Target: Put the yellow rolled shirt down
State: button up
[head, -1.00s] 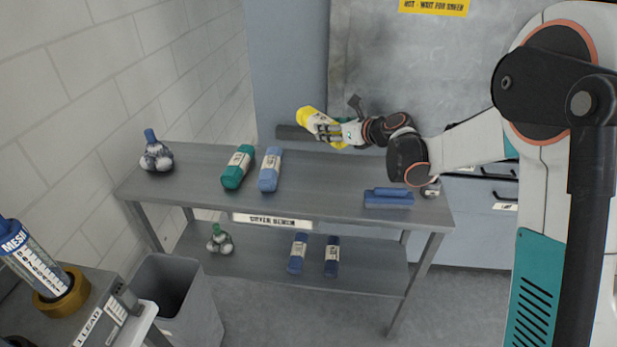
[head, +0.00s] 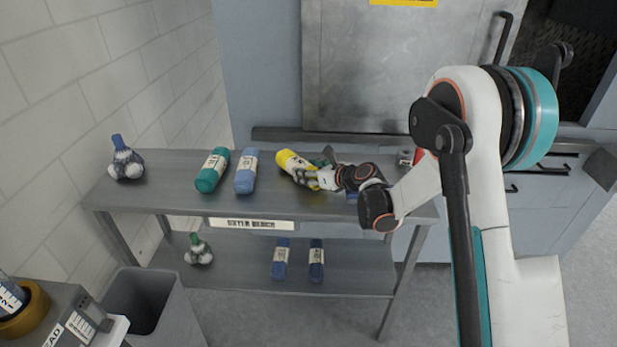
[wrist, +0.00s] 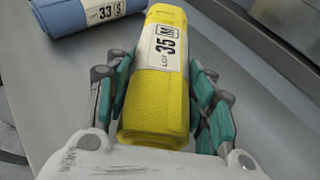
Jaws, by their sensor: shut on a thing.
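The yellow rolled shirt (head: 289,160) has a white paper band, which reads "35 M" in the wrist view. My gripper (head: 303,174) is shut on it, and in the wrist view the teal-padded fingers (wrist: 165,105) lie on both sides of the roll (wrist: 157,115). The roll is low over the right half of the grey bench top (head: 170,188), to the right of the light blue roll. It looks on or very near the surface; I cannot tell if it touches.
The lower shelf holds two dark blue rolls (head: 281,258) (head: 316,260) and a green-topped bundle (head: 198,250). A grey bin (head: 150,310) stands front left.

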jog(key=shift+f, duration=0.45)
jog(key=shift+f, duration=0.2)
jog(key=o, duration=1.2)
jog(key=shift+r, duration=0.1)
